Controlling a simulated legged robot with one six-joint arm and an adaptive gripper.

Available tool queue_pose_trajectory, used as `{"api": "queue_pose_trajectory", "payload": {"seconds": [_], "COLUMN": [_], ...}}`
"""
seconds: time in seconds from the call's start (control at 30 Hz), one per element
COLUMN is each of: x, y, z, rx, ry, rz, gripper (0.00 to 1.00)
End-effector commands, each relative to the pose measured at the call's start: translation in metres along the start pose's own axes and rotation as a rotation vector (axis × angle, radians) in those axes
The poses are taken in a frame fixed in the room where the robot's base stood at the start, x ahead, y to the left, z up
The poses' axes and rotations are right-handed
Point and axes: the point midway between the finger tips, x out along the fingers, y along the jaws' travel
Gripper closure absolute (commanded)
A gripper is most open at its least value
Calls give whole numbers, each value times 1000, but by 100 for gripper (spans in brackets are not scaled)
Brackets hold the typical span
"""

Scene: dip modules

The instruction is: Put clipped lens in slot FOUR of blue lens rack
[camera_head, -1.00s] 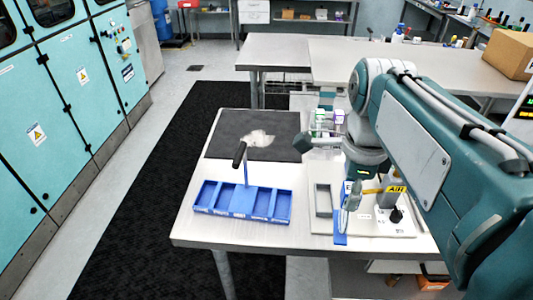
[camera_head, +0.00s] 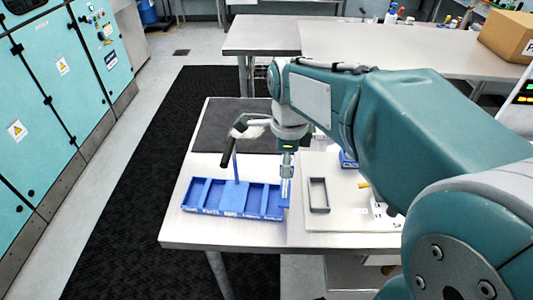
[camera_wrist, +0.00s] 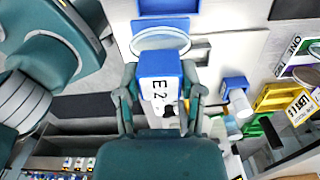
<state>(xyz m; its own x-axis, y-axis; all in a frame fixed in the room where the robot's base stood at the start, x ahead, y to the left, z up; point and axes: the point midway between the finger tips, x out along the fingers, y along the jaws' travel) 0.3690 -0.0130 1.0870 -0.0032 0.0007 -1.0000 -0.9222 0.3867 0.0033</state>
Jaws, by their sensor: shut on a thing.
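The blue lens rack (camera_head: 233,212) lies on the near table in the head view, with a row of open compartments. Its slot labels are too small to read. My gripper (camera_head: 286,168) points down near the rack's right end and is shut on a blue clip (camera_head: 285,200). In the wrist view my gripper (camera_wrist: 160,98) has a finger on each side of the blue clip (camera_wrist: 160,66), whose white label reads partly "E 2". A clear round lens (camera_wrist: 160,41) shows at the clip's far end. I cannot tell the clip's exact gap to the rack.
A blue stand with a black handle (camera_head: 228,152) rises behind the rack. A grey open frame (camera_head: 319,195) sits on a pale board (camera_head: 345,222) to the right. A dark mat (camera_head: 215,133) lies behind. A yellow block (camera_wrist: 272,97) appears right in the wrist view.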

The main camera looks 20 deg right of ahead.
Motion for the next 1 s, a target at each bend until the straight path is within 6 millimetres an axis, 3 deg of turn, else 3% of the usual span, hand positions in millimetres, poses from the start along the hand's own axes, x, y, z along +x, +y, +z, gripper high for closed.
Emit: {"api": "queue_pose_trajectory", "payload": {"seconds": [0.3, 0.5, 0.87, 0.9, 0.97, 1.0], "x": [32, 59, 63, 64, 64, 64], "y": [-15, -15, -15, -15, -15, -15], "z": [21, 21, 21, 21, 21, 21], "rx": [-2, 0, 0, 0, 0, 0], "ry": [1, 1, 0, 0, 0, 0], "rz": [2, 2, 0, 0, 0, 0], "gripper": [100, 100, 100, 46, 19, 16]}}
